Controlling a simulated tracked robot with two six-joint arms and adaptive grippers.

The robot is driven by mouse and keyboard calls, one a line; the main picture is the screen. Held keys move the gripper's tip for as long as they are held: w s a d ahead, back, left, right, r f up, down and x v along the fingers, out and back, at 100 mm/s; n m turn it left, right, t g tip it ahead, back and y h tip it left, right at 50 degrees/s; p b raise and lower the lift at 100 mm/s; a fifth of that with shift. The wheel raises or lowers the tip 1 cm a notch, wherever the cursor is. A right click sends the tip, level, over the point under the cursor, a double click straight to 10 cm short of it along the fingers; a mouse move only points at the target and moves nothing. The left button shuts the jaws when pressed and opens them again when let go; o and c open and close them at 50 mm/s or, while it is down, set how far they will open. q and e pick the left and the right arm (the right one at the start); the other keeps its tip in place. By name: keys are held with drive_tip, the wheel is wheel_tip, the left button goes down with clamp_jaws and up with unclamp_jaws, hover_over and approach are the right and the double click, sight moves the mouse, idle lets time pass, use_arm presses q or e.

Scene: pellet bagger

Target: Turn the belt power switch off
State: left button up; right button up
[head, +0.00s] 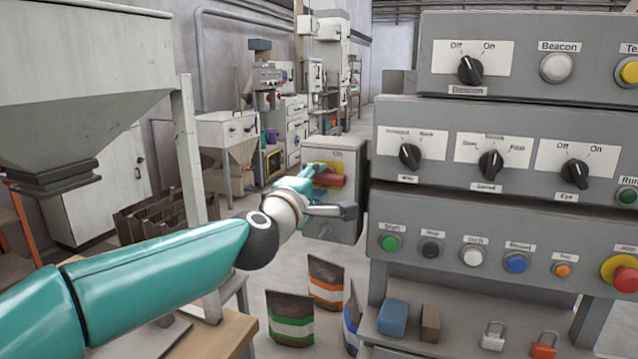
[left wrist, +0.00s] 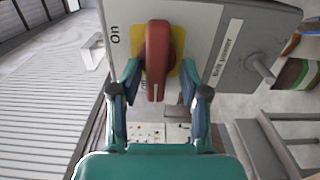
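The belt power switch is a red handle (head: 328,180) on a yellow plate (head: 318,168), on the front of a grey box (head: 345,222). In the left wrist view the red handle (left wrist: 160,55) lies across the direction of the "On" label. Its white-marked end points down in that picture, by a second, mostly hidden label. The "Belt power" label (left wrist: 226,48) is at the right. My left gripper (head: 305,183) is at the switch. In its wrist view the left gripper (left wrist: 162,75) has one finger on each side of the handle, with small gaps showing; contact is unclear.
A grey control panel (head: 450,220) with knobs and buttons stands close on the right. Padlocks and a blue block (head: 393,317) lie on its shelf. Several bags (head: 291,318) stand on the floor below my left arm. A hopper (head: 80,70) is at the left.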

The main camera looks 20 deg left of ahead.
use_arm(q)
drive_tip(key=shift+r, duration=0.1)
idle(0.3)
drive_tip(key=shift+s, duration=0.3)
drive_tip(key=s, duration=1.1)
drive_tip(key=shift+s+a, duration=0.2)
